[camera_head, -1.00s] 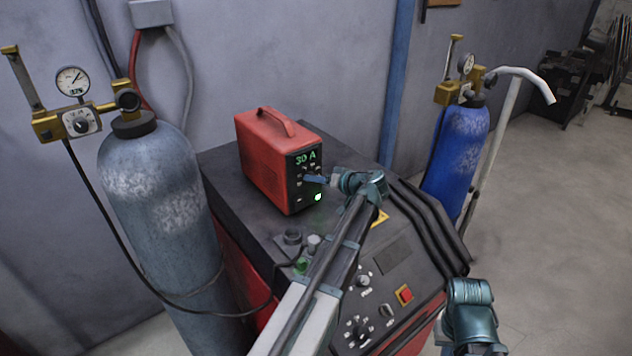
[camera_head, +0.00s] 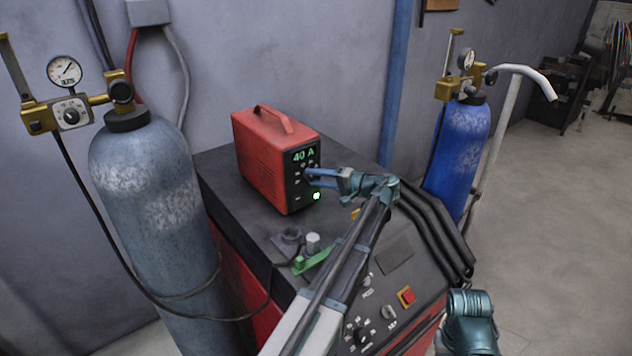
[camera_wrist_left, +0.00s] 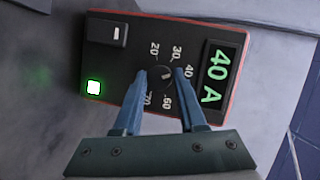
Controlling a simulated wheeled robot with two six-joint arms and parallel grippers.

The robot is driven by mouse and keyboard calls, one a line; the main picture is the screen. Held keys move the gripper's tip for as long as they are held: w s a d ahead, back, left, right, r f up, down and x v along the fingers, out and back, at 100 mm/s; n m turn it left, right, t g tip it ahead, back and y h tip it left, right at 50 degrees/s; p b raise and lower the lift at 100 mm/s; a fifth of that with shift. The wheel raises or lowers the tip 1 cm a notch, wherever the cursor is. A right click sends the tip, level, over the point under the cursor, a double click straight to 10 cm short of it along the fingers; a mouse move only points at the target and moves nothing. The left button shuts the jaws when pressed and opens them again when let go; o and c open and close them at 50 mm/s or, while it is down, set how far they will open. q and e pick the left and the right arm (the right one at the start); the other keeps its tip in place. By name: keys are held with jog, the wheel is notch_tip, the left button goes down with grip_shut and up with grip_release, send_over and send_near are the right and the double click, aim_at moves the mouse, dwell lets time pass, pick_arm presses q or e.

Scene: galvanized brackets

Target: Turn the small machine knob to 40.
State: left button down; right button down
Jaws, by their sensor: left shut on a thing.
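The small machine (camera_head: 265,160) is a red box with a top handle and a black front. Its green display (camera_head: 303,155) reads 40 A, and the display also shows in the left wrist view (camera_wrist_left: 217,75). The dark round knob (camera_wrist_left: 160,79) sits amid white numbers, with 20, 30, 40, 60 and 70 legible. My left gripper (camera_head: 312,177) reaches the front from the right. In the left wrist view its two blue fingers (camera_wrist_left: 162,80) are shut on the knob, one on each side. The fingers partly cover the dial. My right gripper's fingers do not show.
The box stands on a larger dark-topped machine (camera_head: 235,180) with knobs and a red button (camera_head: 405,296) on its sloped panel. A grey cylinder (camera_head: 150,210) stands left, a blue one (camera_head: 462,150) right. The floor at right is clear.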

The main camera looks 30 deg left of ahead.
pick_arm(q)
jog(key=shift+f+m, duration=0.1)
jog(key=shift+m, duration=0.2)
dwell(0.4)
jog(key=shift+c, duration=2.4)
grip_release()
jog(key=d+r+p, duration=0.1)
jog(key=d+r, duration=0.1)
jog(key=d, duration=1.1)
jog(key=shift+d+p, duration=0.35)
